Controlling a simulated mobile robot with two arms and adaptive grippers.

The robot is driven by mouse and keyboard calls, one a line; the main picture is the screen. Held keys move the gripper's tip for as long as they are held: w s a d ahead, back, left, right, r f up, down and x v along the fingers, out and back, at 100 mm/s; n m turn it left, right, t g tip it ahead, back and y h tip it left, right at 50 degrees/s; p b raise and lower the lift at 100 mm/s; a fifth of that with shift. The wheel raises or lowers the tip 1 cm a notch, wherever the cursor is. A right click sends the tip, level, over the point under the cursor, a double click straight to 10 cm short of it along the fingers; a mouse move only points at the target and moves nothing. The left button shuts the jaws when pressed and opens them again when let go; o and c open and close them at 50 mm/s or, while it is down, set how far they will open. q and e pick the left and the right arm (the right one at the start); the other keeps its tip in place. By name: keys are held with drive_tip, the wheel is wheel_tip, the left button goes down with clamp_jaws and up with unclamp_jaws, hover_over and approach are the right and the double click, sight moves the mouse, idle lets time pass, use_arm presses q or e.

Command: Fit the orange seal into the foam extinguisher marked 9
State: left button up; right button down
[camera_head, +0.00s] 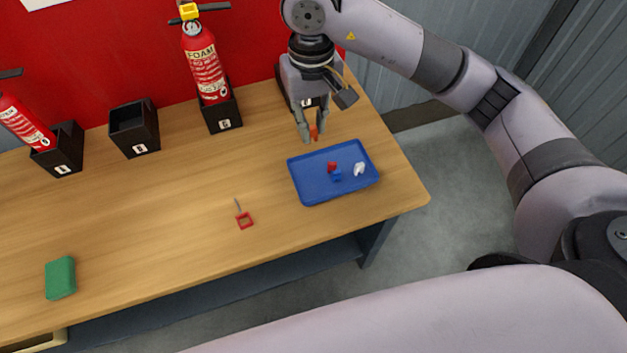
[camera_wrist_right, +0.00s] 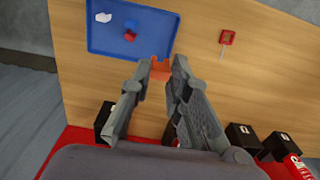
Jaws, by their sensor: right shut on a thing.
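My right gripper (camera_head: 311,134) is shut on the orange seal (camera_head: 314,131) and holds it above the table, just behind the blue tray. The wrist view shows the orange seal (camera_wrist_right: 160,72) between the fingertips of the right gripper (camera_wrist_right: 162,68). A red extinguisher (camera_head: 205,65) with the word FOAM and a yellow piece at its top stands in a black holder (camera_head: 223,115) left of the gripper. A second red extinguisher (camera_head: 22,122) stands in a holder at the far left. The holder numbers are too small to read surely. My left gripper is not in view.
The blue tray (camera_head: 312,192) holds red, blue and white small pieces. An empty black holder (camera_head: 135,130) stands between the extinguishers; another is partly behind my right gripper. A red square tag (camera_head: 244,220) and a green block (camera_head: 60,278) lie on the table (camera_head: 160,220). Its middle is mostly clear.

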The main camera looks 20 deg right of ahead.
wheel_tip(320, 180, down, 14)
drive_tip(key=shift+r+p, duration=0.1)
drive_tip(key=shift+p, duration=1.1)
wheel_tip(320, 180, down, 4)
drive_tip(key=shift+d+f+p, duration=0.1)
drive_tip(key=shift+p, duration=0.25)
drive_tip(key=shift+f, duration=0.1)
drive_tip(key=c, duration=1.5)
unclamp_jaws()
